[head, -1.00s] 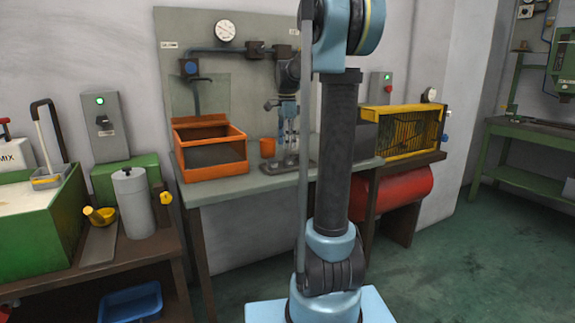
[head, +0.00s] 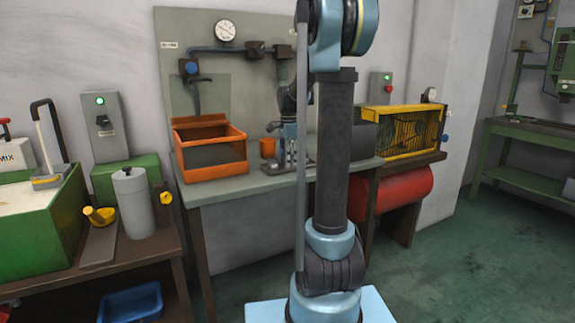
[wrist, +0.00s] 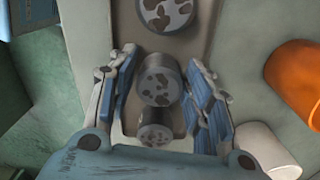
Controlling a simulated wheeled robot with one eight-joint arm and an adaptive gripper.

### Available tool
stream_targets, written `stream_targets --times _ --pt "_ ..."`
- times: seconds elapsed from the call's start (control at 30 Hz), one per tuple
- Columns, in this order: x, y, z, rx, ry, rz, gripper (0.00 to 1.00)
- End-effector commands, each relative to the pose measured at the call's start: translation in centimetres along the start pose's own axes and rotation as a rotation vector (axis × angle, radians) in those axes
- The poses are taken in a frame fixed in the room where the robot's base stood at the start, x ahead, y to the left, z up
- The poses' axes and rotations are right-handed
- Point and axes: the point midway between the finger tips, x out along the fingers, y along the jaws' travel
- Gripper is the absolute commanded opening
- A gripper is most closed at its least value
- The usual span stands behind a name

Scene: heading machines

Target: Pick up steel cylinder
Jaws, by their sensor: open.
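Steel cylinders with blotchy dark-spotted tops stand in a row on a grey-brown strip in the wrist view. The middle one (wrist: 158,86) sits between the blue pads of my gripper (wrist: 160,97), with a gap visible on each side. A smaller-looking cylinder (wrist: 155,134) is nearer the palm, also between the fingers. A third (wrist: 165,14) lies beyond the fingertips at the top. My gripper is open. In the head view my gripper (head: 291,153) is low over the bench beside the cylinders, which are small and partly hidden there.
An orange cup (wrist: 294,76) and a pale cylinder (wrist: 268,149) stand right of my gripper in the wrist view. In the head view an orange open bin (head: 212,172) sits left on the bench (head: 240,187), and a yellow cage (head: 405,130) stands right.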

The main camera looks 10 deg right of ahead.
Motion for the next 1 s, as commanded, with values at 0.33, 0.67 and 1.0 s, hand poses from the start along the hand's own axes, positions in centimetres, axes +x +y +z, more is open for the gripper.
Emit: stream_targets --times 0.33,0.67,1.0 --pt "0.0 0.0 0.0 0.000 0.000 0.000 0.02" --pt "-0.9 0.0 0.0 0.000 0.000 0.000 0.02" --pt "-6.5 0.0 0.0 0.000 0.000 0.000 0.02"
